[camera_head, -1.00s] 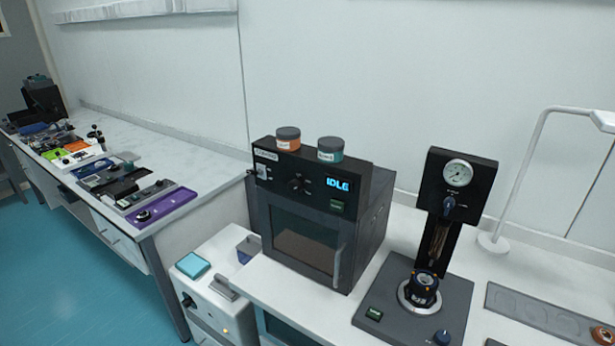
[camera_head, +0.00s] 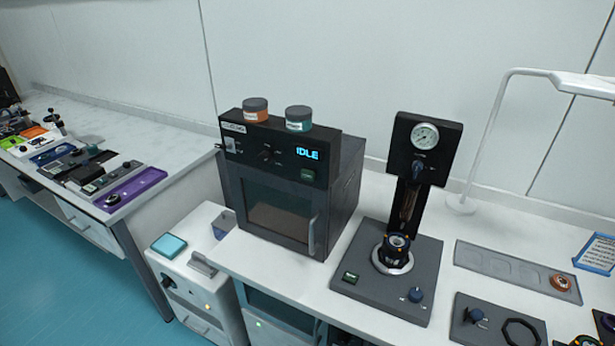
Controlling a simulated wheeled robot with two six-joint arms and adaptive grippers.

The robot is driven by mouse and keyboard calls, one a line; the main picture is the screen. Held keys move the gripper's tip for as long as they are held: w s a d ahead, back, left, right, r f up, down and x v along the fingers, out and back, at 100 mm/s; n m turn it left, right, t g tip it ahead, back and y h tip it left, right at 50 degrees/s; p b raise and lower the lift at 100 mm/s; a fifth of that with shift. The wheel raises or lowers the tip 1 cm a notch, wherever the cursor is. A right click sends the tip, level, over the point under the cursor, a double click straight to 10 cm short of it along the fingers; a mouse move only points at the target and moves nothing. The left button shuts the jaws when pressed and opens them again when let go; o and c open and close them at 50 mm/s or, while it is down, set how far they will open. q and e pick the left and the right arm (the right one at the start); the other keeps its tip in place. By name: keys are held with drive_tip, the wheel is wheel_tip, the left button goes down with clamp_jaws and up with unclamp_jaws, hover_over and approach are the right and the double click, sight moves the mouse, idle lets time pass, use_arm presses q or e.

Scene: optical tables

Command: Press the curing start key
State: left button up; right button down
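The curing oven (camera_head: 285,190) is a dark box with a glass door, standing on the white table left of centre. A dark knob (camera_head: 266,153) is left of the display. The door looks closed, with a vertical handle (camera_head: 312,235) at its right. Another green key (camera_head: 350,278) is on the base of the gauge press (camera_head: 410,270) to the right. Neither of my grippers is in view.
An orange jar (camera_head: 255,110) and a teal jar (camera_head: 298,119) stand on the oven. A lamp (camera_head: 461,203), a grey tray (camera_head: 500,266) and a dark plate (camera_head: 490,325) are at the right. A white cabinet (camera_head: 190,270) stands left of the oven. Blue floor (camera_head: 60,280) is clear at lower left.

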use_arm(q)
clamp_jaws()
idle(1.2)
